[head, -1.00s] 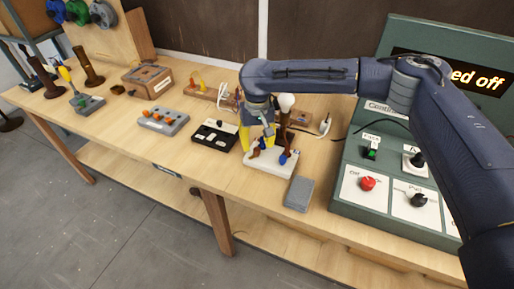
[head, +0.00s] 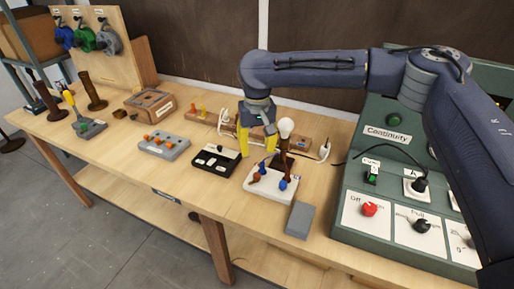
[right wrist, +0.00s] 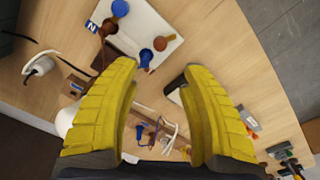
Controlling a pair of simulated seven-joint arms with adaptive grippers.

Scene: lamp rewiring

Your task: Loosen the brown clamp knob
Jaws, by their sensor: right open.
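A white clamp base (head: 262,189) sits on the bench with brown and blue knobs on it. A brown knob (head: 255,178) is at its front left, and a blue knob (head: 283,184) is at its front right. In the right wrist view a brown knob (right wrist: 160,43) and a blue knob (right wrist: 145,58) lie beyond the fingertips. My right gripper (head: 257,151) is open, its yellow fingers spread above and behind the base. Nothing is between the fingers in the right wrist view (right wrist: 160,70). I cannot tell if a fingertip touches anything. My left gripper is out of view.
A lamp bulb (head: 285,127) stands on a brown post just right of my right gripper. A black tray (head: 215,160) is left of the base, a grey block (head: 300,220) at its front right. A green control panel (head: 390,130) fills the right side.

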